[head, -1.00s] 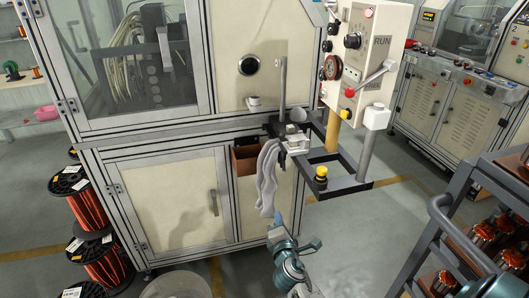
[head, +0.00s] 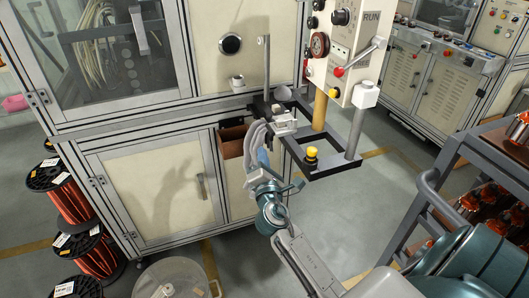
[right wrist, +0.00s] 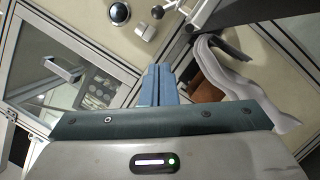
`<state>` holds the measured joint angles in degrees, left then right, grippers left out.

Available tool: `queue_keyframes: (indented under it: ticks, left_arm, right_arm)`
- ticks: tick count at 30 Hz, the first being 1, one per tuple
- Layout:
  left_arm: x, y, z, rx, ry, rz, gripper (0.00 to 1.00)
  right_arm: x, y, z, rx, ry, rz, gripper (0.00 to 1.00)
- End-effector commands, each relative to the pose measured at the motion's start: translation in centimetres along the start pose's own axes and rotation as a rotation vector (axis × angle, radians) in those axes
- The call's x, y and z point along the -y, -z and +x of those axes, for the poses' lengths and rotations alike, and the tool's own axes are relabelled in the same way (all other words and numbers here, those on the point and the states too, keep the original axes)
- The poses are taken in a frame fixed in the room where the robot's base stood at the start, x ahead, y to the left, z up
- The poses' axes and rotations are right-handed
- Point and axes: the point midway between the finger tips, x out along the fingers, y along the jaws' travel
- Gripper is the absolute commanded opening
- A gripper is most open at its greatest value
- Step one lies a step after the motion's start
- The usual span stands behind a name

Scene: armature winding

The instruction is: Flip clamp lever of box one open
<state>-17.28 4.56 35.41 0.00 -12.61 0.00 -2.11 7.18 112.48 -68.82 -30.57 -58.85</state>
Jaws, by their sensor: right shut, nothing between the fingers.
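The control box (head: 340,40), marked RUN, stands on the bracket beside the cream machine. A lever (head: 362,57) with a pale handle sticks out from its lower front, slanting up to the right; a red knob is at its lower end. I cannot tell whether this is box one's clamp lever. My right gripper (head: 262,158) is shut and empty, in front of the grey cloth (head: 253,140), below and left of the box. Its shut blue fingers (right wrist: 158,85) show in the right wrist view, left of the cloth (right wrist: 245,85). My left gripper is not in view.
A dark bracket frame (head: 347,172) with a yellow-topped button (head: 311,153) juts out right of my right gripper. A brown bin (head: 231,145) hangs behind the cloth. A rack (head: 430,195) with copper parts stands at the right. Wire spools stand at the left.

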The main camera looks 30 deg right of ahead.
Motion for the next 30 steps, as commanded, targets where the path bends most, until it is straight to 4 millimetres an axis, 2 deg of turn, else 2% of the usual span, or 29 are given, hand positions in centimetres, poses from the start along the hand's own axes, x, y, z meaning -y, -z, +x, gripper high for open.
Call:
queue_keyframes:
  ticks: [1,6,9,12,19,30]
  left_arm:
    - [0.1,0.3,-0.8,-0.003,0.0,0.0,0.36]
    - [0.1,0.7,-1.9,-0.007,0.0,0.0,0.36]
    - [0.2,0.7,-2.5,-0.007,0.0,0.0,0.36]
    - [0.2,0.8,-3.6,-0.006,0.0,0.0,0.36]
    - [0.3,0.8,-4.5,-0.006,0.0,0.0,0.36]
    - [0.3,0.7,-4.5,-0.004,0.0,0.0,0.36]
  right_arm:
    - [-0.4,-0.3,1.3,0.001,-0.002,-0.003,0.0]
    - [-0.4,-0.3,5.1,0.001,-0.001,-0.001,0.0]
    - [-0.3,-0.3,7.1,0.001,0.0,-0.001,0.0]
    - [-0.4,-1.5,8.2,0.0,0.0,-0.004,0.0]
    - [-0.1,-2.8,9.6,0.0,0.0,0.0,0.0]
    - [0.0,-2.8,9.8,-0.001,0.0,0.001,0.0]
